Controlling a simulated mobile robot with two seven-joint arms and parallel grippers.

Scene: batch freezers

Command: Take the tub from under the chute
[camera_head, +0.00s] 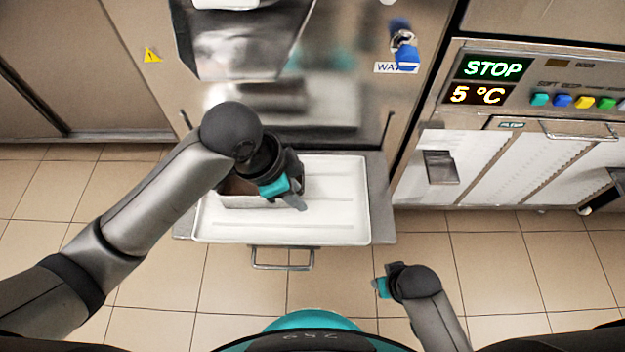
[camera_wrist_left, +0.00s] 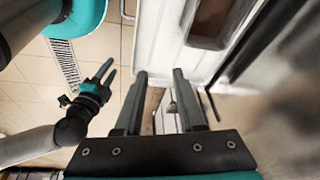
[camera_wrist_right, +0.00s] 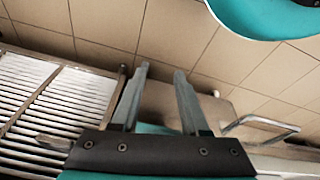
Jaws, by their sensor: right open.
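The tub (camera_head: 240,202), a metal pan with brown contents, sits on the white tray (camera_head: 330,225) below the chute (camera_head: 240,45). My left arm and hand hide much of the tub in the head view. Part of the tub also shows at the top of the left wrist view (camera_wrist_left: 212,22). My left gripper (camera_head: 290,196) is above the tray at the tub's right side, with its fingers apart and nothing between them (camera_wrist_left: 160,74). My right gripper (camera_head: 380,286) is low in front of the tray, open and empty, over the floor (camera_wrist_right: 162,70).
The tray rests on a metal shelf (camera_head: 382,200) with a bar handle (camera_head: 282,262) at its front. A blue-handled water tap (camera_head: 405,55) is on the machine front. A cabinet with STOP and 5 °C displays (camera_head: 490,68) stands at the right. The tiled floor ahead is clear.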

